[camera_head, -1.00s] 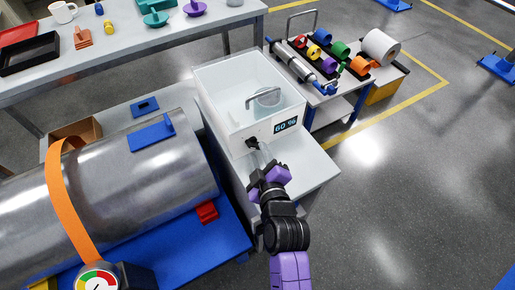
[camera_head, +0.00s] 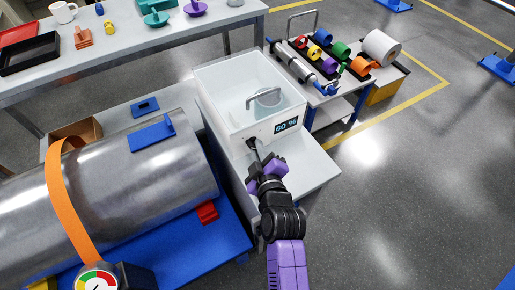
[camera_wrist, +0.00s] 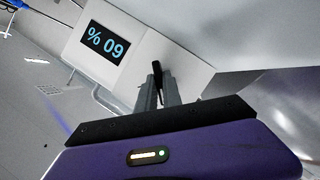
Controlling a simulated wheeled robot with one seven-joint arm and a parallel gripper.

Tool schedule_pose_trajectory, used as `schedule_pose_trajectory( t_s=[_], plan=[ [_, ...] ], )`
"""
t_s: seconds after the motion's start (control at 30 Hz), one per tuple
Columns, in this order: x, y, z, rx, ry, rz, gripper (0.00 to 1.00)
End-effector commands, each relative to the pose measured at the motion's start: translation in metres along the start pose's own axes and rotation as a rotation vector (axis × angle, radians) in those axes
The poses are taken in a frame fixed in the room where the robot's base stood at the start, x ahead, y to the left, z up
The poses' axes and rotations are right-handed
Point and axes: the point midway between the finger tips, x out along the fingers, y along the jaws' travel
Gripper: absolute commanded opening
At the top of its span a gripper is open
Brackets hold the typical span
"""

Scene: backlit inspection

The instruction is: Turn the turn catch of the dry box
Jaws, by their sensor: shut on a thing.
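The dry box (camera_head: 222,105) is a white, clear-topped case with a 60 % display (camera_head: 286,125) on its front. The display appears upside down in the wrist view (camera_wrist: 103,41). The turn catch (camera_wrist: 157,76) is a small dark lever on the front, left of the display in the head view. My gripper (camera_head: 254,147) reaches the box front from below, and its two grey fingers are shut on the catch, one on each side in the wrist view. The fingers hide part of the catch, so its exact angle is hard to tell.
A pale bench (camera_head: 310,172) carries the box. A large metal cylinder (camera_head: 130,185) with an orange strap lies close on the left. A cart (camera_head: 335,88) with coloured parts stands at the back right.

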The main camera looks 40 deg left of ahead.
Motion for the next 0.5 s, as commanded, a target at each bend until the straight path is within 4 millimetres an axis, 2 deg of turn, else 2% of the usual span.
schedule_pose_trajectory(
  t_s=[0.27,0.5],
  plan=[
    [-0.0001,0.0006,0.0013,0.07,-0.001,-0.028,0.0],
    [0.0002,0.0013,0.0022,0.231,-0.001,-0.094,0.0]
  ],
)
